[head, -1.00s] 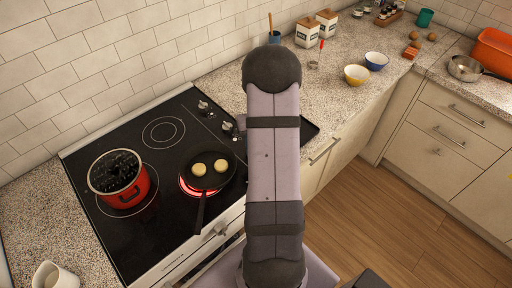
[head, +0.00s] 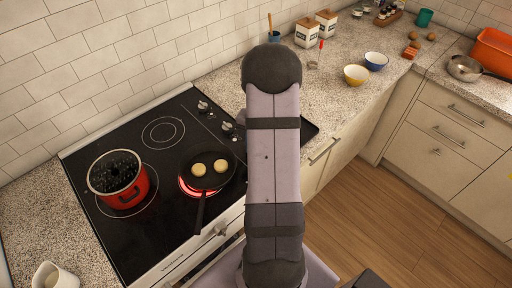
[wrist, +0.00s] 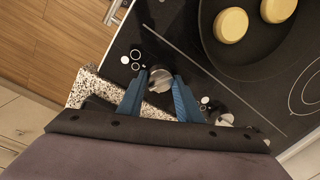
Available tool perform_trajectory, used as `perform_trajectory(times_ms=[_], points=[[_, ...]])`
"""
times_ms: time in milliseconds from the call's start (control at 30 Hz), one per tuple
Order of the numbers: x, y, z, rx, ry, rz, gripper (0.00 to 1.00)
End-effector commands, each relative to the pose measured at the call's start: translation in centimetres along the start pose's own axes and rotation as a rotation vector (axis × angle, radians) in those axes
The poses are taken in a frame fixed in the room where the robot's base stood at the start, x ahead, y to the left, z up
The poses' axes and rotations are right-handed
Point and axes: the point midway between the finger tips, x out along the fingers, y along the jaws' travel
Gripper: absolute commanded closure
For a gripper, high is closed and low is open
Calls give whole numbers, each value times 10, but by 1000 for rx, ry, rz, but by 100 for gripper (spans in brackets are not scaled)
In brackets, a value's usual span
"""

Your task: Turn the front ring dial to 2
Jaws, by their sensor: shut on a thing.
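The dial (wrist: 160,79), a silver-grey knob on the black cooktop, sits between the two blue fingertips of my gripper (wrist: 159,82) in the wrist view. My gripper is shut on it. Its number marks and pointer cannot be read here. Small white circle marks show beside it. In the head view my arm hides the gripper and this dial. The front right ring (head: 186,188) glows red under a black pan (head: 222,175).
Other dials (head: 203,106) stand along the cooktop's right side; one (wrist: 224,120) shows right of my gripper. The pan holds two pale round cakes (head: 221,166). A red pot (head: 127,190) stands on the left ring. Bowls (head: 357,75) and jars stand on the counter to the right.

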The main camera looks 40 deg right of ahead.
Motion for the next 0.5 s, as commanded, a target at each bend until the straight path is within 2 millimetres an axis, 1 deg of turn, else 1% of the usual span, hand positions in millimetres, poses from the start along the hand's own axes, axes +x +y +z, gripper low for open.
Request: perform_trajectory(times_ms=[367,400,467,500], points=[[-1,-1,-1,5,4,-2,90],[-1,-1,-1,5,4,-2,66],[-1,-1,-1,5,4,-2,51],[-1,-1,-1,5,3,-2,50]])
